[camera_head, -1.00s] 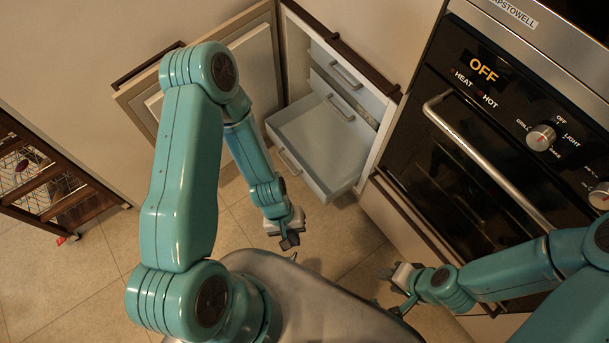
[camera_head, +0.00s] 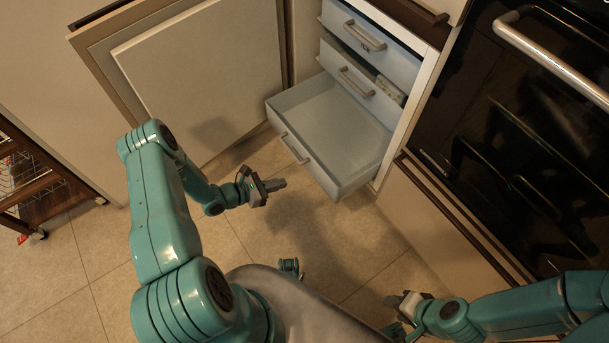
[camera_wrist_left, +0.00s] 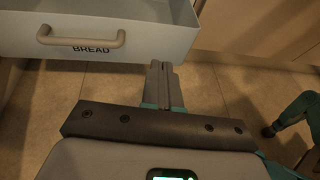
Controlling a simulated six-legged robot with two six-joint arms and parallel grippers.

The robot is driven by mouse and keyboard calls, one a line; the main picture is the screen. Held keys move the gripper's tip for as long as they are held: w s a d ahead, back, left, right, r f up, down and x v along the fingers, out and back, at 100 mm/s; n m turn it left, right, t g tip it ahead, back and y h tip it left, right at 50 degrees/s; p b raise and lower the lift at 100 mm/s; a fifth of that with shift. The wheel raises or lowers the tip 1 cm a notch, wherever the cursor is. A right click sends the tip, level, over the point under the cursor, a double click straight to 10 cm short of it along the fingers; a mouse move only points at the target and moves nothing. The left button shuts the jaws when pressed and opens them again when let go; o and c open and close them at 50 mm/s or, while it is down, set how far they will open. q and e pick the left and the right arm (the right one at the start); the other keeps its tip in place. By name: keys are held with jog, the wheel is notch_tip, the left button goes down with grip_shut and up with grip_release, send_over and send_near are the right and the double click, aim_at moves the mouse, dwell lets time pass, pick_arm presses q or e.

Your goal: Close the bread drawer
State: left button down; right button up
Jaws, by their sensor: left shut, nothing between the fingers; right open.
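The bread drawer (camera_head: 318,176) is the lowest of the stack in the head view, pulled well out and looking empty. Its front with a bar handle and the word BREAD fills the top left of the left wrist view (camera_wrist_left: 150,45). My left gripper (camera_head: 278,184) is shut and empty, in front of the drawer front and pointing towards it. In the left wrist view its fingertips (camera_wrist_left: 160,66) lie just below the drawer's lower edge, right of the handle; contact cannot be told. My right gripper (camera_head: 393,300) is open, low at the right, away from the drawer.
Two drawers above, a middle one (camera_head: 365,92) and a top one (camera_head: 372,45), are further in. An open cabinet door (camera_head: 205,85) stands left of the stack. An oven (camera_head: 530,130) is at the right. The floor (camera_head: 330,240) before the drawer is clear.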

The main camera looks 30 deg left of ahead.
aim_at(312, 160)
pick_arm(q)
jog(key=shift+n+t+y, duration=0.8)
jog(key=shift+y, duration=0.1)
jog(key=w+f+b, duration=0.1)
jog(key=w, duration=0.3)
jog(key=w+f+b, duration=0.2)
jog(key=w, duration=0.2)
jog(key=w+d+f+b, duration=0.1)
jog(key=w, duration=0.3)
jog(key=shift+w+d+f, duration=0.1)
jog(key=shift+w+f, duration=0.05)
jog(key=shift+w+d, duration=0.15)
jog(key=shift+w, duration=0.25)
pick_arm(e)
jog(key=shift+w+d+f, duration=0.15)
jog(key=shift+f, duration=1.25)
jog(key=shift+w+d+f, duration=0.1)
jog(key=shift+w+f, duration=0.05)
jog(key=shift+f, duration=1.2)
pick_arm(q)
jog(key=shift+w+b, duration=0.1)
jog(key=shift+b, duration=0.25)
